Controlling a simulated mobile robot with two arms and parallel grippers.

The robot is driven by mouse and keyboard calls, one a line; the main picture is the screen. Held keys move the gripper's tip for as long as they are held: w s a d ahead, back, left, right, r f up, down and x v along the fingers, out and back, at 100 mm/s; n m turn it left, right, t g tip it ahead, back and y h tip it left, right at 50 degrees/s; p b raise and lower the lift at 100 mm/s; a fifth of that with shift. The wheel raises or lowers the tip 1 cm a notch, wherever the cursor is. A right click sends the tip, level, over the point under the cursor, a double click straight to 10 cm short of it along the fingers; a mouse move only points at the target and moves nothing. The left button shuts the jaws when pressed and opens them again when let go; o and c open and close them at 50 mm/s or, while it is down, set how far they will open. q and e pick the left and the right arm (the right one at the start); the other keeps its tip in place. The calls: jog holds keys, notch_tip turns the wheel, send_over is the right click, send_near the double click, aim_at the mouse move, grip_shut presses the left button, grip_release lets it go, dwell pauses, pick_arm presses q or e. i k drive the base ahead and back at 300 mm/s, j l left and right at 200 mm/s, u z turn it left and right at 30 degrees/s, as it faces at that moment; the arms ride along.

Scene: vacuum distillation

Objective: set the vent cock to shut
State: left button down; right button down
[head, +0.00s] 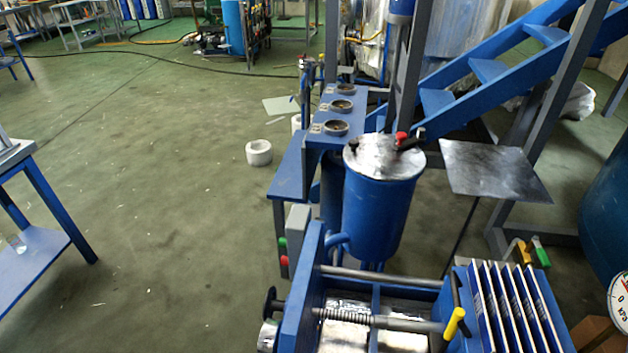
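No part in view is plainly marked as the vent cock. A red-tipped fitting with a black lever (410,142) sits on the silver lid (380,160) of the blue vessel (378,215). A yellow handle (522,252) and a green handle (540,251) stand at the right, behind the row of upright plates. I cannot tell which of these is the vent cock, or its setting. Neither of my grippers is in view.
A filter press with upright plates (510,305) and a screw fills the lower middle. A pressure gauge (619,303) is cut off at the right edge. A grey plate (495,170) stands right of the vessel. Blue stairs (490,70) rise behind. Floor at left is mostly clear.

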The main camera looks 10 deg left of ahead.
aim_at(544, 259)
jog(key=j+u, duration=0.1)
jog(key=j, duration=0.7)
jog(key=z, duration=1.4)
